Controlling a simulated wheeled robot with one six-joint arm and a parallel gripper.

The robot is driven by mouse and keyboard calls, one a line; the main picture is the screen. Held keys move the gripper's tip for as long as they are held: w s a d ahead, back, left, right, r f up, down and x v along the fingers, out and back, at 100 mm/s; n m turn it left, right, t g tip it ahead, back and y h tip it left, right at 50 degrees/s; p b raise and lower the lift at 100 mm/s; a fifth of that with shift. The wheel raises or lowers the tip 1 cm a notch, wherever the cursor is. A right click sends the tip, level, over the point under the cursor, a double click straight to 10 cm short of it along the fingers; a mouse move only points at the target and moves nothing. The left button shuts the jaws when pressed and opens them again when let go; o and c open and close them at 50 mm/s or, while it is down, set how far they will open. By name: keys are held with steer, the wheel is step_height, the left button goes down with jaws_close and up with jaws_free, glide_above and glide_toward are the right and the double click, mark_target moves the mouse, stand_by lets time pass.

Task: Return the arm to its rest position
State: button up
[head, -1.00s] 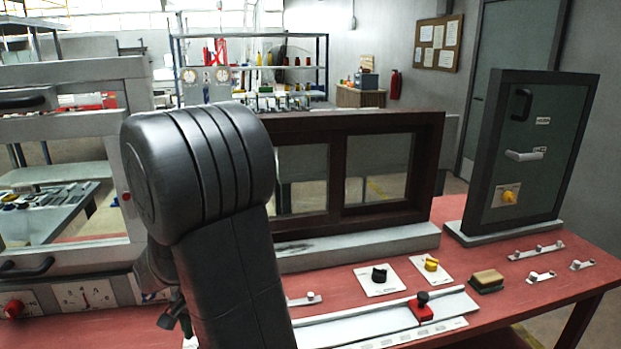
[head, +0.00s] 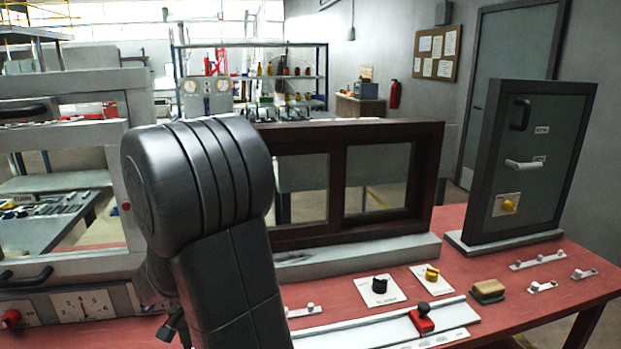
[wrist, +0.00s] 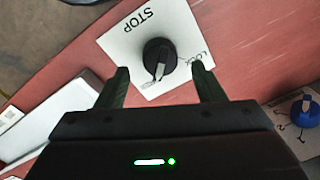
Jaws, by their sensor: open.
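My arm, dark and bulky, fills the left middle of the head view and hides part of the bench behind it. My gripper (wrist: 160,88) shows in the wrist view with its two dark fingers spread apart and nothing between them. Beyond the fingertips is a black rotary knob (wrist: 159,57) on a white plate marked STOP (wrist: 125,45). I cannot tell from this view how far the fingers stand above the plate. In the head view the gripper's fingers are hidden by the arm.
The red bench (head: 540,290) carries a brown-framed sliding window (head: 436,180), a small dark door panel (head: 535,190), a slider track with a red block (head: 421,319), a black knob (head: 380,284), a yellow knob (head: 431,273) and a sponge (head: 488,289). A blue knob (wrist: 303,107) lies right in the wrist view.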

step_height(320, 180, down, 4)
steer(key=shift+r, duration=0.25)
steer(key=shift+a+f+n, duration=0.1)
steer(key=shift+n, duration=0.2)
steer(key=n, duration=0.4)
steer(key=shift+p, duration=0.3)
steer(key=n, duration=0.5)
steer(key=shift+p, duration=0.35)
steer(key=n+p, duration=0.1)
steer(key=n, duration=0.3)
steer(key=shift+w+n+g, duration=0.1)
steer(key=shift+n+g, duration=0.2)
steer(key=shift+n, duration=0.1)
steer(key=shift+n+p, duration=0.4)
steer(key=shift+n, duration=1.4)
steer(key=shift+h, duration=0.3)
